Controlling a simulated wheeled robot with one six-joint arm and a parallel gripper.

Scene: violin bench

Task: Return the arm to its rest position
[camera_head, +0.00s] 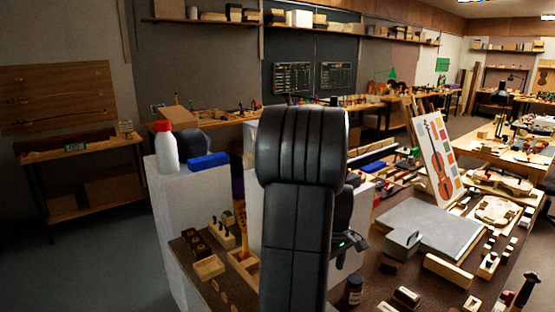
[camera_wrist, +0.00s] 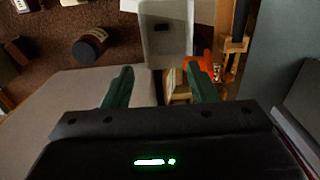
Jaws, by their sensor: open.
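My arm stands upright in the middle of the head view, and its dark links cover much of the bench behind it. My gripper shows in the wrist view (camera_wrist: 160,85) with its two green fingers spread apart and nothing between them. In the head view only a small part of the gripper end (camera_head: 350,242) shows at the right side of the arm, low over the bench. Beyond the fingers in the wrist view are a pale box-like block (camera_wrist: 168,38) and an orange item (camera_wrist: 203,62).
A white pedestal (camera_head: 175,215) with a red-capped white bottle (camera_head: 167,150) and a blue item (camera_head: 208,161) stands left of the arm. A dark jar (camera_head: 354,290), a grey slab (camera_head: 425,225) and a violin picture board (camera_head: 436,160) are to the right. The floor at left is clear.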

